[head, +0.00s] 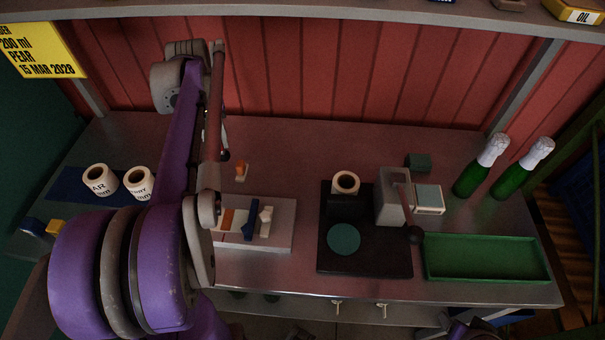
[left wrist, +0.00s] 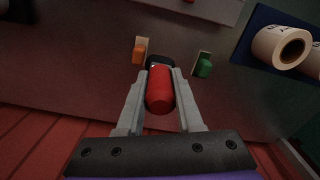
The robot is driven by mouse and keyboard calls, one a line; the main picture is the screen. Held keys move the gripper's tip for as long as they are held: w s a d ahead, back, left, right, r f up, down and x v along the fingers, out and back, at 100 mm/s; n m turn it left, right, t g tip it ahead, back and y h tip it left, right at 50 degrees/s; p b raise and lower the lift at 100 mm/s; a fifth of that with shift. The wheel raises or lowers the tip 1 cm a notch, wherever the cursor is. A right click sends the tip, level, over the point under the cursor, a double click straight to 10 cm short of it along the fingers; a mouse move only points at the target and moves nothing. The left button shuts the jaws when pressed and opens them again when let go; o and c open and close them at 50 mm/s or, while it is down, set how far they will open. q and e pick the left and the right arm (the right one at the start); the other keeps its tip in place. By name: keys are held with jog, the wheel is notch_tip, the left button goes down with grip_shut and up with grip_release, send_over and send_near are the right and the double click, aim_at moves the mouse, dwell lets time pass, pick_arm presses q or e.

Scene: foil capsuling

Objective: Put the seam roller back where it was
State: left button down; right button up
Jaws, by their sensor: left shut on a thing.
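A red rounded handle (left wrist: 160,92), which I take to be the seam roller, is between the fingers of my left gripper (left wrist: 160,72) in the left wrist view. The gripper is shut on it. A black piece (left wrist: 158,61) shows at its far end; I cannot tell whether it is part of the roller or a rest under it. An orange block (left wrist: 140,52) and a green block (left wrist: 203,66), each with a pale piece, stand on the bench on either side. In the head view my left arm hides the roller.
A pale board (head: 283,236) with small orange, blue and white pieces lies in front. A black base (head: 375,262) with a lever device, a green tray (head: 485,278), two foil-topped bottles (head: 468,178) and label rolls (head: 100,180) stand around.

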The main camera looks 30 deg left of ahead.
pick_arm(q)
jog(key=w+d+p, duration=0.1)
jog(key=w+d, duration=0.3)
jog(key=d, duration=0.4)
jog(key=w+d+p, duration=0.1)
jog(key=w+d, duration=0.3)
jog(key=d, duration=0.3)
jog(key=f, duration=0.7)
jog(key=shift+w+d, duration=0.25)
pick_arm(e)
jog(key=r, duration=0.1)
jog(key=w+r, duration=0.1)
jog(key=r, duration=0.1)
jog(key=shift+w, duration=0.1)
pick_arm(q)
jog(key=shift+f, duration=0.2)
jog(key=c, duration=0.6)
grip_release()
jog(key=shift+s, duration=0.1)
jog(key=shift+o, duration=0.2)
pick_arm(e)
jog(key=shift+f, duration=0.15)
